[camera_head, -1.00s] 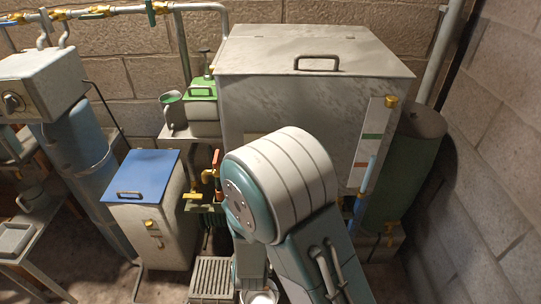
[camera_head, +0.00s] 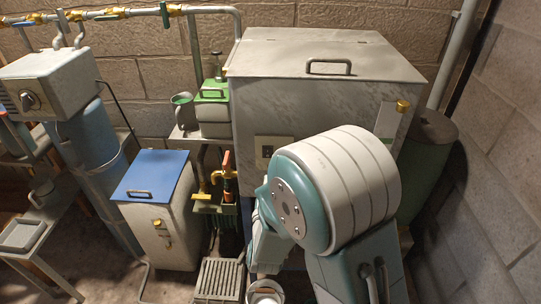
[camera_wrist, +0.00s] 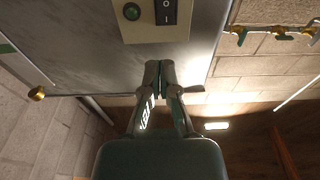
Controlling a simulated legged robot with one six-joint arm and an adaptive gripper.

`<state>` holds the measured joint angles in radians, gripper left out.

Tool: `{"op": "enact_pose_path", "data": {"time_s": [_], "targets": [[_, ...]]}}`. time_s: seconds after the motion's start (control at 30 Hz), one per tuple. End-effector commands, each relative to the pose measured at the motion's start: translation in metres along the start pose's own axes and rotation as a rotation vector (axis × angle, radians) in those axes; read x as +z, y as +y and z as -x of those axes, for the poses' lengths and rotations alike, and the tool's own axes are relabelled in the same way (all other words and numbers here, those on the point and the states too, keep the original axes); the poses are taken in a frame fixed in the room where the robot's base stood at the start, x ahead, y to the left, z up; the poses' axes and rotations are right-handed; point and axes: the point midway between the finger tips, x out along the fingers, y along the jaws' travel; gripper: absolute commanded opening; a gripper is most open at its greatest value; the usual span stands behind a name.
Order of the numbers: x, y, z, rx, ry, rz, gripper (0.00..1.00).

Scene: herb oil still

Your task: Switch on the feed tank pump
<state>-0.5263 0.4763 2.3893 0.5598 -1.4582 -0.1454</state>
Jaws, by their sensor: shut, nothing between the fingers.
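The feed tank (camera_head: 330,85) is a large grey metal box with a handled lid, at the centre of the head view. A pale switch plate (camera_head: 268,152) sits on its front, just left of my arm. In the wrist view the plate (camera_wrist: 196,31) is at the top, with a black rocker switch (camera_wrist: 166,12) marked O and I, and a dark green round lamp or button (camera_wrist: 132,11). My gripper (camera_wrist: 159,66) is shut and empty, its fingertips just below the plate in that picture; contact cannot be told. The head view does not clearly show the fingers.
A blue-lidded box (camera_head: 155,178) stands to the left. Brass valves (camera_head: 226,175) stick out below. A green cylinder (camera_head: 428,150) and the wall close off the right.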

Motion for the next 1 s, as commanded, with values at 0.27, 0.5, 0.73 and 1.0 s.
{"op": "enact_pose_path", "data": {"time_s": [0.27,0.5,0.73,1.0], "targets": [[0.000,0.001,-0.054,0.002,0.002,0.000,0.00],[0.000,0.000,-0.087,0.001,0.001,0.001,0.00],[0.000,0.000,-0.094,0.000,0.000,0.001,0.00],[-0.001,0.000,-0.097,0.001,0.001,0.000,0.00]]}}
